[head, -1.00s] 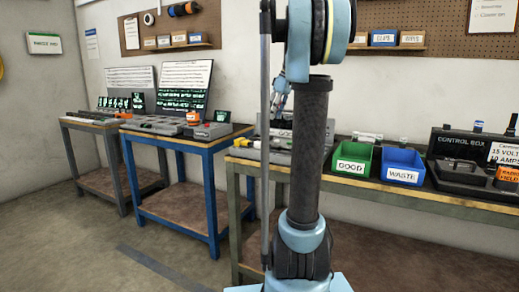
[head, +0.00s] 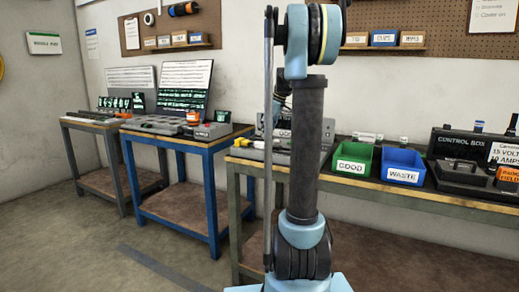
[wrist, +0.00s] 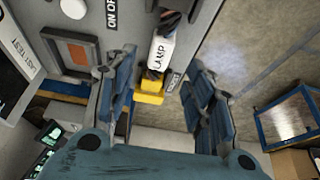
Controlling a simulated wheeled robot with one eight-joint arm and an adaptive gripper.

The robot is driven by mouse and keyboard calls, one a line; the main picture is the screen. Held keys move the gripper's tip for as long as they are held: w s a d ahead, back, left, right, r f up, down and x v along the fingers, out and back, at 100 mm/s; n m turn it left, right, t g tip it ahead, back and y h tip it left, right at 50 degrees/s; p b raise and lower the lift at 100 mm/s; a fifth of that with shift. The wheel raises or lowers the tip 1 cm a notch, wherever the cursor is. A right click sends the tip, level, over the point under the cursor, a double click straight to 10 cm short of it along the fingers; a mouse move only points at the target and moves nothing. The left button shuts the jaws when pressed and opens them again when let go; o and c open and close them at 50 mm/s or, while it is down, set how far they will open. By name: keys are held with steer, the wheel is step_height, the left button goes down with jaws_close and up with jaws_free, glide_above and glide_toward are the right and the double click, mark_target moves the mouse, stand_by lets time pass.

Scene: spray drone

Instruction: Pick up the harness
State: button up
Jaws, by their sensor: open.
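In the wrist view a white sleeve marked LAMP (wrist: 160,52) has dark and orange wires at its upper end and a yellow block (wrist: 150,88) at its lower end. These look like parts of the harness, lying along the edge of a grey panel. My gripper (wrist: 155,82) is open, its two blue-grey fingers apart on either side of the yellow block. I cannot tell whether either finger touches it. In the head view a small yellow piece (head: 243,142) shows at the left end of the near bench; my arm hides the gripper there.
The near bench (head: 440,204) carries a green GOOD bin (head: 352,166), a blue WASTE bin (head: 402,174) and a dark control box (head: 462,175). A blue-framed table (head: 180,139) with equipment stands to the left. Floor between them is open.

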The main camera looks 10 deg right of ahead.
mark_target(261, 145)
steer(key=shift+x, duration=2.95)
steer(key=shift+w, duration=0.1)
steer(key=shift+r, duration=0.1)
jaws_close()
